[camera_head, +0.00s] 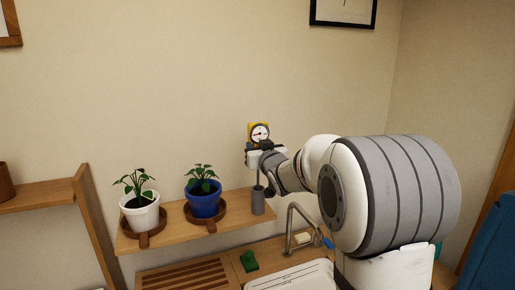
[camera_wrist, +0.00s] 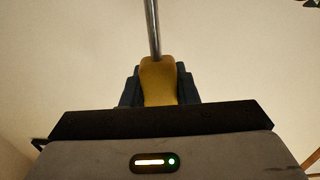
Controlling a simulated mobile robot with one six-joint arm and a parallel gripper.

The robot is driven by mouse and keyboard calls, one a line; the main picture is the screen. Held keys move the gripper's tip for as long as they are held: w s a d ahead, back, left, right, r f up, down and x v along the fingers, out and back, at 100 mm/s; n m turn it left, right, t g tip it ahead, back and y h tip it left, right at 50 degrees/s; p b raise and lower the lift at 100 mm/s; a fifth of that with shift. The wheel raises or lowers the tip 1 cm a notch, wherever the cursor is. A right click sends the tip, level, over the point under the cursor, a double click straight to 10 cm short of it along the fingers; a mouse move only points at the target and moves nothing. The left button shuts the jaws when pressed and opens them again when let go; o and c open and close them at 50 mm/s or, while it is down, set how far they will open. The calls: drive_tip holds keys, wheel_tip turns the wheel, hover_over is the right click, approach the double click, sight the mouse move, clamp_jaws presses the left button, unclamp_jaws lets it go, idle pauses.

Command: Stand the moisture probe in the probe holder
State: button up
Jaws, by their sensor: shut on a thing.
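The moisture probe (camera_head: 259,132) has a yellow head with a round white dial and a thin metal stem that points down. My gripper (camera_head: 258,152) is shut on the probe's yellow body, just below the dial. In the wrist view the probe's yellow body (camera_wrist: 158,80) sits between the dark fingers, and its metal stem runs out to the top edge. The grey cylindrical probe holder (camera_head: 258,201) stands at the right end of the wooden shelf, directly below my gripper. The stem reaches down to the holder's top; I cannot tell whether its tip is inside.
A white pot (camera_head: 139,217) and a blue pot (camera_head: 204,203), each with a plant, stand on brown saucers on the shelf (camera_head: 170,236), left of the holder. Below are a faucet (camera_head: 291,228), a white sink (camera_head: 290,279), a green sponge (camera_head: 248,262) and a slatted wooden board (camera_head: 185,277).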

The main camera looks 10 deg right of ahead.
sight(258, 173)
wheel_tip(258, 173, down, 8)
drive_tip(key=b, duration=0.8)
idle(0.3)
drive_tip(key=o, duration=1.1)
drive_tip(key=shift+s+f, duration=0.1)
drive_tip(key=shift+s, duration=0.05)
